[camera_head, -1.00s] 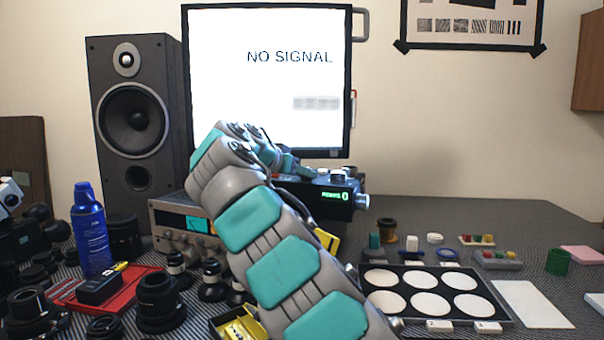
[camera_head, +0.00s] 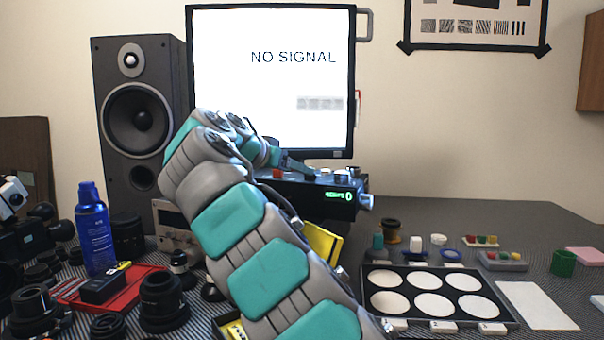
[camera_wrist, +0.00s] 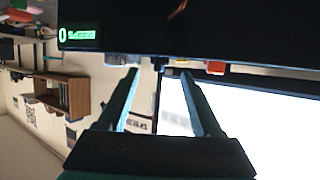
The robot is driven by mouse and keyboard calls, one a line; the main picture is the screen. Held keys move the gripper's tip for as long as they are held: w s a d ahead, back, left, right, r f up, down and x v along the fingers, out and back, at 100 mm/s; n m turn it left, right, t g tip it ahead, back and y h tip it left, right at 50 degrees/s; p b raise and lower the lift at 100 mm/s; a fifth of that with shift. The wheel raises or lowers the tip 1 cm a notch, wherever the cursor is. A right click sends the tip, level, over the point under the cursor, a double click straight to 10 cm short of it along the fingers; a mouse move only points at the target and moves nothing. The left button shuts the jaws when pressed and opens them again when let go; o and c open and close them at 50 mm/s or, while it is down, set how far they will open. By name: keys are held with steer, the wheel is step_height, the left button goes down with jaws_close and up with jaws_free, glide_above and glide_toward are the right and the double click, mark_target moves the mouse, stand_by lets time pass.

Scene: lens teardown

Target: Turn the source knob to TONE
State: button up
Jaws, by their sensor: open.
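A black box (camera_head: 312,204) with a green display reading 0 stands below the monitor. It shows along the top of the wrist view (camera_wrist: 200,28). A red knob (camera_head: 277,173) and several other small controls are on its top, and a silver knob (camera_head: 365,202) is on its right side. I cannot read any label to tell which is the source knob. My gripper (camera_head: 303,168) is just above the box's top. In the wrist view my gripper (camera_wrist: 160,74) is open and empty, its fingertips close to a dark control (camera_wrist: 158,63) between a pale knob (camera_wrist: 122,59) and the red one.
The monitor (camera_head: 270,110) behind reads NO SIGNAL. A speaker (camera_head: 138,130) stands left. My arm partly hides a grey instrument (camera_head: 172,228) and a yellow item (camera_head: 323,243). A blue can (camera_head: 94,235) and lenses crowd the left; a tray of white discs (camera_head: 368,312) lies right.

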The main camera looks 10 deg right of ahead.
steer(key=shift+v, duration=1.25)
